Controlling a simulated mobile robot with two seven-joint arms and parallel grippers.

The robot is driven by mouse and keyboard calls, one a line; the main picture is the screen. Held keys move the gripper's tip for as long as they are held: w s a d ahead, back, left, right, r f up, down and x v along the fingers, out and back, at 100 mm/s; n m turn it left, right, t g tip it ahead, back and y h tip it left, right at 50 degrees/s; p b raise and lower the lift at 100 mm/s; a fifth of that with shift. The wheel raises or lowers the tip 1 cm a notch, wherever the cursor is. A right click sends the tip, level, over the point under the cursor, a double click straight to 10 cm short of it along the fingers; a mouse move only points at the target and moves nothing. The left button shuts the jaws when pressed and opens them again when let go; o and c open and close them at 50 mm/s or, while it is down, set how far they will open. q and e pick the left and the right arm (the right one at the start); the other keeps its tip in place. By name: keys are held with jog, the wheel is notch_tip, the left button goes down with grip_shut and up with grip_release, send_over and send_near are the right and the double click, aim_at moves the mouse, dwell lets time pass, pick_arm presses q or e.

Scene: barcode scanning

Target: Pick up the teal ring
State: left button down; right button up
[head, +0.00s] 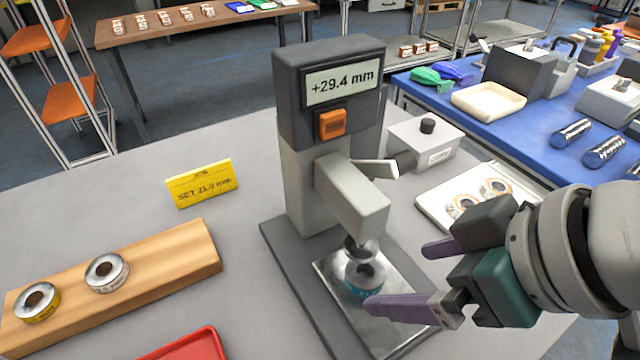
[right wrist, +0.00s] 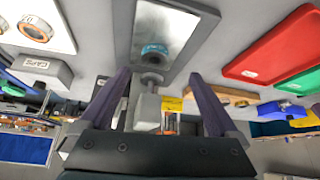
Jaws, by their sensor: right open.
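The teal ring (head: 362,287), teal on its side with a silver top, sits on the metal plate (head: 338,268) of the gauge, beneath the spindle tip (head: 362,244). In the right wrist view the teal ring (right wrist: 155,49) shows on the plate beyond the fingers. The gauge (head: 330,90) reads +29.4 mm. My right gripper (head: 405,278) is open and empty, coming in from the right beside the plate. One purple finger overlaps the plate's edge near the ring; contact cannot be told. My left gripper is not in view.
A wooden block (head: 170,260) at the left holds two silver rings with yellow and pale bands. A yellow card (head: 201,184) stands behind it. A red tray (head: 185,347) lies at the front. A white tray (head: 440,205) with copper-coloured rings and a grey box (head: 425,142) stand right of the gauge.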

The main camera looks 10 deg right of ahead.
aim_at(365, 271)
jog(key=x, duration=0.3)
jog(key=shift+w+f, duration=0.3)
jog(key=shift+w, duration=0.05)
jog(key=x, duration=0.2)
jog(key=b+x, duration=0.1)
jog(key=x, duration=0.1)
jog(key=shift+w+f, duration=0.15)
jog(key=shift+w, duration=0.45)
jog(key=shift+c, duration=0.2)
grip_shut()
